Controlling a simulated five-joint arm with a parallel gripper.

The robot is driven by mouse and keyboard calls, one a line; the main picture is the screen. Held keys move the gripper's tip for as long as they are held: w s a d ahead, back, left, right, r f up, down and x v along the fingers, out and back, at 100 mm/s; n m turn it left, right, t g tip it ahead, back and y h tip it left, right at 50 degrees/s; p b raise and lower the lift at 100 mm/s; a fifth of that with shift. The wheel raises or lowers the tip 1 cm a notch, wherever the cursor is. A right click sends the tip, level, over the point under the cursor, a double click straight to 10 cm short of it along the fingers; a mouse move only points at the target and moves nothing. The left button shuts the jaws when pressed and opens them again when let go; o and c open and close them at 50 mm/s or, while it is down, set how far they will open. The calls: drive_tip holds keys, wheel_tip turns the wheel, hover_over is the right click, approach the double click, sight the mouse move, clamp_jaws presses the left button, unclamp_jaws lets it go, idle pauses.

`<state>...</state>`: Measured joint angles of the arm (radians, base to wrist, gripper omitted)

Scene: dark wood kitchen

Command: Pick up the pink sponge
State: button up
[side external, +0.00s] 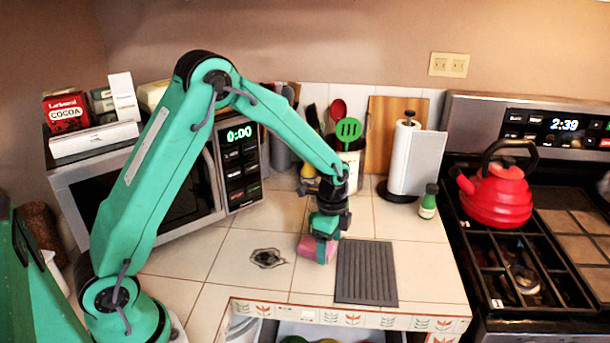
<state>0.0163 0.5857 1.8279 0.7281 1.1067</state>
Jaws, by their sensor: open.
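The pink sponge (307,247) lies on the tiled counter, left of the dark grey ribbed mat. My gripper (321,257) points down right at the sponge, with its jaws open. The gripper covers part of the sponge, so I cannot tell whether the fingers touch it or are on both sides of it.
The ribbed mat (366,273) lies close on the right. Behind stand a utensil holder (350,168), a paper towel roll (408,160) and a small green bottle (428,203). A microwave (150,190) is at the left, a red kettle (497,195) on the stove. An open drawer is at the front.

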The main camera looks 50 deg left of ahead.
sight(330, 248)
drive_tip(key=shift+f, duration=0.3)
drive_tip(key=c, duration=1.1)
drive_tip(key=shift+r, duration=0.1)
drive_tip(key=shift+r, duration=0.45)
wheel_tip(330, 248, up, 3)
drive_tip(key=shift+r, duration=0.1)
drive_tip(key=s+d+r, duration=0.2)
drive_tip(key=d, duration=0.1)
drive_tip(key=s+d+r, duration=0.2)
drive_tip(key=d, duration=0.1)
drive_tip(key=s+d+r, duration=0.2)
drive_tip(key=d, duration=0.2)
drive_tip(key=shift+s+r, duration=0.1)
drive_tip(key=shift+r, duration=0.25)
